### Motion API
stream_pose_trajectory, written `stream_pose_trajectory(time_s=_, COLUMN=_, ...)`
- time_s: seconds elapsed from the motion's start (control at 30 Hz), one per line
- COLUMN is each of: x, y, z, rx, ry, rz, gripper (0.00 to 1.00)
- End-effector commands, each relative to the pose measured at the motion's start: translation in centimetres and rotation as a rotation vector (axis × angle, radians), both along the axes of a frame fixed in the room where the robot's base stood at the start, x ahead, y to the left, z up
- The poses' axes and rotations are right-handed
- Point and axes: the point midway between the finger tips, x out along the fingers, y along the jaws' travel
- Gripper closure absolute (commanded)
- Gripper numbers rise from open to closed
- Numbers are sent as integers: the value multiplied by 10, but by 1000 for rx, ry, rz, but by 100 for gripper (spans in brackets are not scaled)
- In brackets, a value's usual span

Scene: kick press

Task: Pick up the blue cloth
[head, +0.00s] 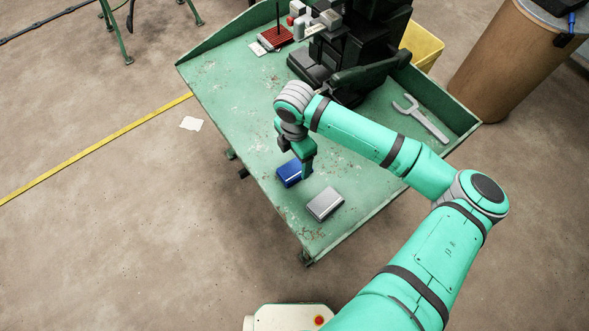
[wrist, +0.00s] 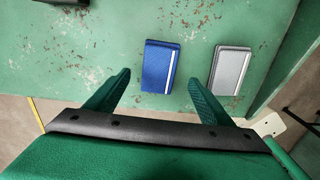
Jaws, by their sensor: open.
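The blue cloth (head: 290,173) is a folded dark blue block with a white stripe, lying flat on the green bench top (head: 235,95). It also shows in the wrist view (wrist: 158,66), beyond the fingertips and roughly centred between them. My gripper (head: 308,160) is over the bench, close to the cloth's right side in the head view. In the wrist view my gripper (wrist: 158,80) has its two green fingers spread wide with nothing between them. Whether the fingers are level with the cloth or above it I cannot tell.
A grey folded cloth (head: 325,204) lies right of the blue one. A wrench (head: 420,118) lies near the bench's right edge. A black press (head: 350,55) and a red block (head: 275,38) stand at the back. Bare bench surface lies left of the blue cloth.

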Motion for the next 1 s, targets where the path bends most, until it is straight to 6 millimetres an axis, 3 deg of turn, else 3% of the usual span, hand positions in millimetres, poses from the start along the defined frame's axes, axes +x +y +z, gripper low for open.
stream_pose_trajectory(time_s=0.17, x=0, y=1, z=-10, rx=2, ry=1, rz=-1, gripper=25)
stream_pose_trajectory(time_s=0.5, x=0, y=1, z=-51, rx=1, ry=0, rz=-1, gripper=25)
stream_pose_trajectory(time_s=0.73, x=0, y=1, z=-53, rx=1, ry=-1, rz=0, gripper=25)
stream_pose_trajectory(time_s=0.9, x=0, y=1, z=-53, rx=1, ry=-1, rz=-1, gripper=66)
stream_pose_trajectory(time_s=1.0, x=0, y=1, z=-53, rx=1, ry=-1, rz=-1, gripper=70)
